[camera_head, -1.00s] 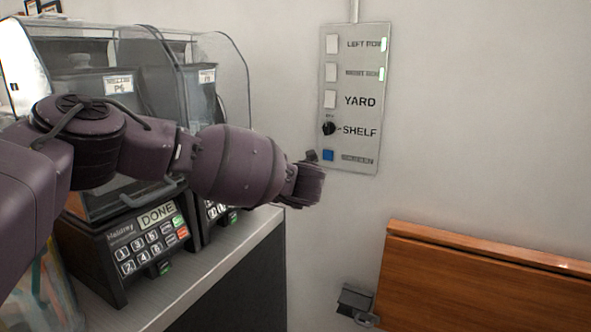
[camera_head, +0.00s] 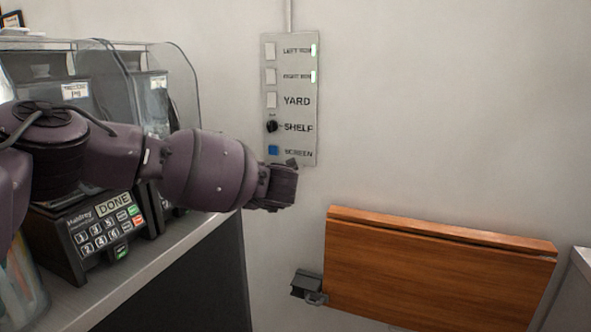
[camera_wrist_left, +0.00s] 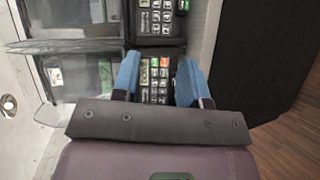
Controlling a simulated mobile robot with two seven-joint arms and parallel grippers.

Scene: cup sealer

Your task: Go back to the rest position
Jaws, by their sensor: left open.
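My left arm reaches in from the left in the head view, and its left gripper (camera_head: 277,186) is in front of the wall just below the switch panel (camera_head: 290,100). In the left wrist view the two blue fingers of the left gripper (camera_wrist_left: 158,80) are apart with nothing held between them. Beyond them a keypad (camera_wrist_left: 154,80) of a sealing machine shows. My right gripper is in neither view.
Two sealing machines stand on the counter at the left; the nearer one has a keypad reading DONE (camera_head: 100,225). A folded wooden shelf board (camera_head: 440,270) is on the wall at the lower right, with a grey latch (camera_head: 308,285) at its left. A light ledge edge shows at the far right.

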